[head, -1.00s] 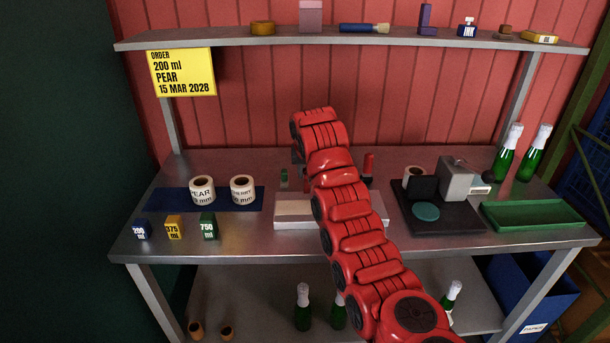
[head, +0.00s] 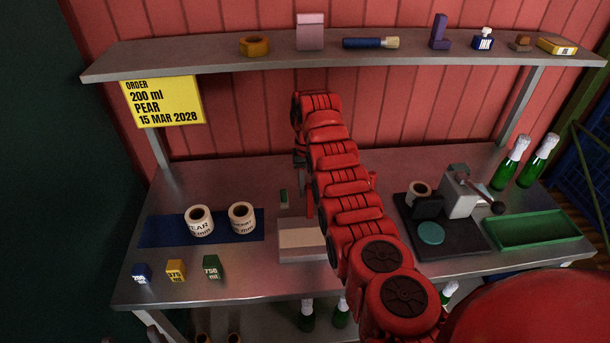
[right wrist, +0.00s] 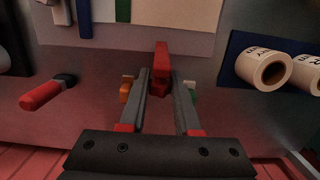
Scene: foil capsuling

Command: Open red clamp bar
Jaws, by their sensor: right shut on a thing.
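The red clamp bar (right wrist: 161,66) shows between the fingertips of my right gripper (right wrist: 161,80) in the right wrist view. The jaws are shut on it near its end. In the head view a narrow red upright piece, likely the same bar (head: 310,203), stands at the back edge of the pale block (head: 302,238), beside my red right arm. My arm hides much of that area, and only dark parts of the right gripper (head: 299,160) show there. My left gripper is in neither current view.
A green piece (right wrist: 190,88) and an orange piece (right wrist: 126,88) flank the fingers. A red-handled tool (right wrist: 42,95) lies apart. Label rolls (head: 241,216) stand on a blue mat (head: 160,231). A black-based device (head: 410,205) and green tray (head: 575,228) are at right. A shelf (head: 220,62) runs above.

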